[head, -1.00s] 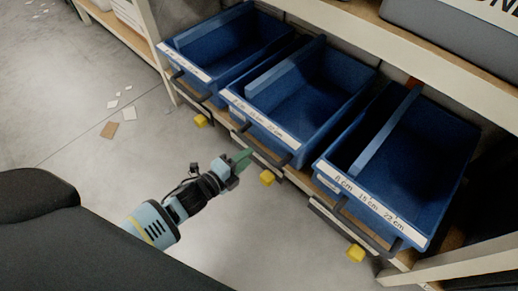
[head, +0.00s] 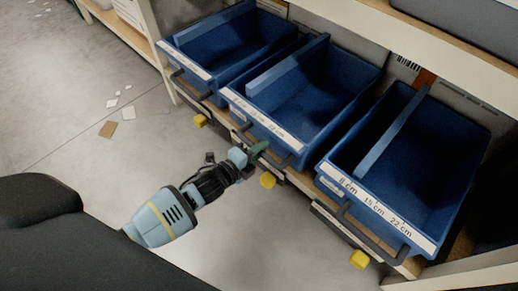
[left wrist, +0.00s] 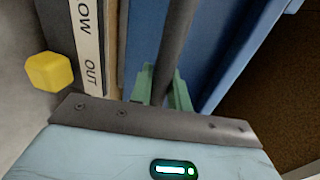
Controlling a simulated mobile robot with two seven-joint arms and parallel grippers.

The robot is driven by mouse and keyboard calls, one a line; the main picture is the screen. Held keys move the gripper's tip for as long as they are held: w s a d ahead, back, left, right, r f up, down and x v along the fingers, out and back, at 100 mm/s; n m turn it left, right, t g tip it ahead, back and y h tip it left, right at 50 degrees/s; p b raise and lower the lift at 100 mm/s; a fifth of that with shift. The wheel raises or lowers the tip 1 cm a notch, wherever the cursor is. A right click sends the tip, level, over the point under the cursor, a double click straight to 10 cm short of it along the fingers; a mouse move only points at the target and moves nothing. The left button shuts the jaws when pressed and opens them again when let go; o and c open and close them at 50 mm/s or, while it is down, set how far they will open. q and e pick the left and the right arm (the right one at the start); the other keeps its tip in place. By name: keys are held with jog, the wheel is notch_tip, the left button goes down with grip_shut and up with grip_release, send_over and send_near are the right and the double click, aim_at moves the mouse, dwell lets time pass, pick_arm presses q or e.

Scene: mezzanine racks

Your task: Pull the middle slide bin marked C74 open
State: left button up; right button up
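The middle blue slide bin (head: 312,108) sits on the rack between two similar bins. The label strip on its front is too small to read, so I cannot make out C74. A dark bar handle (head: 276,163) runs along its front edge. My left gripper (head: 258,150) is at this handle. In the left wrist view the dark bar (left wrist: 176,45) passes between the green fingers (left wrist: 163,88), which lie close against both its sides with no clear gap. The finger contact is partly hidden by the bar. My right gripper is not in view.
A left blue bin (head: 228,45) and a right blue bin (head: 425,160) flank the middle one. Yellow blocks (head: 267,180) stick out below the handles. An upper shelf beam (head: 420,50) runs over the bins. The floor in front (head: 100,160) is clear apart from paper scraps.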

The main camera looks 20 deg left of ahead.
pick_arm(q)
grip_shut()
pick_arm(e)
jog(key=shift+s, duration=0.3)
